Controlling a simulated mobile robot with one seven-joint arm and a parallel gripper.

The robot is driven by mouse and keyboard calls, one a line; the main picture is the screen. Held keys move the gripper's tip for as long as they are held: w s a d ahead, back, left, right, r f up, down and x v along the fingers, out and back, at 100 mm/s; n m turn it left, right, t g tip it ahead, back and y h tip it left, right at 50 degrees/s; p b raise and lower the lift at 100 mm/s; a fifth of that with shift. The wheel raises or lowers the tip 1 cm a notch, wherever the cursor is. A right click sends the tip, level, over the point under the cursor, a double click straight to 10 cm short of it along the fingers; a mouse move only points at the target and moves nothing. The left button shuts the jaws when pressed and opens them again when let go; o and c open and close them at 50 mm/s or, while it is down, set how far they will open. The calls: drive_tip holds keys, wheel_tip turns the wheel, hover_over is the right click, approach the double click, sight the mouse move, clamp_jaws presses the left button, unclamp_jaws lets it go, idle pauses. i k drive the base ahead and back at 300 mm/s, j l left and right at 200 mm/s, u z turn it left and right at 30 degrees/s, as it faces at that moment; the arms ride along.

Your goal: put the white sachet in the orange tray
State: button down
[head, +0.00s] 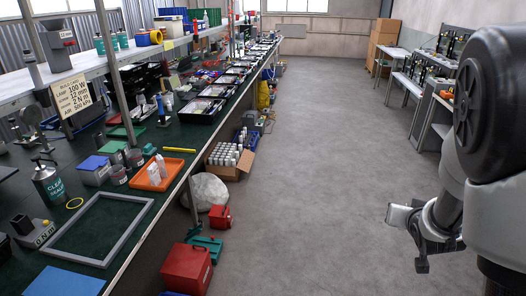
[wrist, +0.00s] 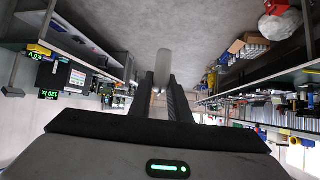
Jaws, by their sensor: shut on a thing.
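The orange tray (head: 143,184) lies on the dark green bench top at the left in the head view, with small white items (head: 154,173) in it. My gripper (head: 422,266) is at the right over the open floor, far from the tray. In the wrist view my gripper (wrist: 162,90) is shut on a pale, whitish, rounded thing (wrist: 163,62) that sticks out past the fingertips. It looks like the white sachet, but its details are blurred.
A grey frame (head: 146,207), a blue-lidded box (head: 94,170) and a yellow marker (head: 180,150) lie near the tray. A carton of white bottles (head: 229,160) and red boxes (head: 187,268) stand on the floor by the bench. The aisle is clear.

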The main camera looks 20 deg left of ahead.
sight(170, 167)
drive_tip(key=i+u, duration=0.4)
drive_tip(key=i, duration=0.9)
drive_tip(key=i+u, duration=0.1)
drive_tip(key=i, duration=0.55)
drive_tip(key=i+l+u, duration=0.15)
drive_tip(key=i, duration=0.5)
drive_tip(key=i+u, duration=0.6)
drive_tip(key=u, duration=0.15)
drive_tip(key=i+l+u, duration=0.1)
drive_tip(key=i+u, duration=0.15)
drive_tip(key=u, duration=0.15)
drive_tip(key=i+u, duration=0.55)
drive_tip(key=k+l, duration=0.05)
drive_tip(key=k, duration=0.05)
